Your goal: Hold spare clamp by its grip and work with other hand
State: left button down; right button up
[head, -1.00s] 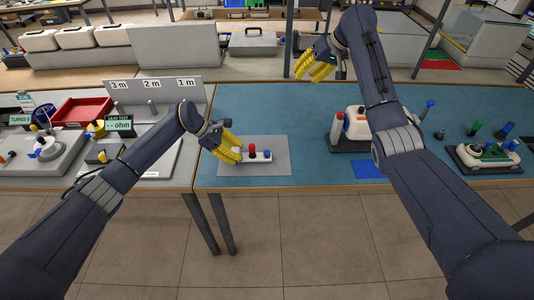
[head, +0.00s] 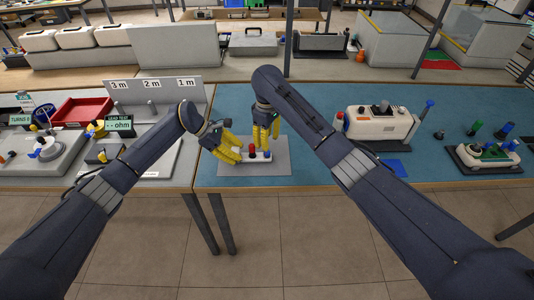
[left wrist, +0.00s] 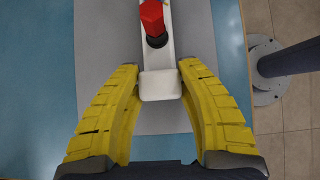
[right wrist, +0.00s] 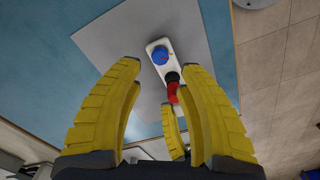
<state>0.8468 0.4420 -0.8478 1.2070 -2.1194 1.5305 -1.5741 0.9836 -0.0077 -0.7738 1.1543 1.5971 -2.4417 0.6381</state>
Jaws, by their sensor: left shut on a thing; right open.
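The spare clamp is a small white bar (head: 260,159) with a red post (head: 252,149) and a blue post (head: 267,154), lying on a grey mat (head: 278,169). My left gripper (head: 239,157) is shut on its plain white end, which shows between the fingers in the left wrist view (left wrist: 160,86). My right gripper (head: 265,141) is open and empty just behind and above the clamp. In the right wrist view the blue post (right wrist: 160,55) and red post (right wrist: 173,92) show beyond its open fingers, with a left-gripper finger close by.
A white device (head: 380,124) on a dark base stands to the right, with a blue pad (head: 396,168) in front. Another white-and-green fixture (head: 488,154) is farther right. A left bench holds a red tray (head: 83,112) and a sign. The blue table between is clear.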

aim_at(267, 153)
jog(key=shift+f, duration=3.2)
jog(key=shift+r, duration=0.1)
jog(key=shift+r, duration=1.1)
jog(key=shift+f, duration=0.1)
jog(key=shift+f, duration=1.1)
grip_shut()
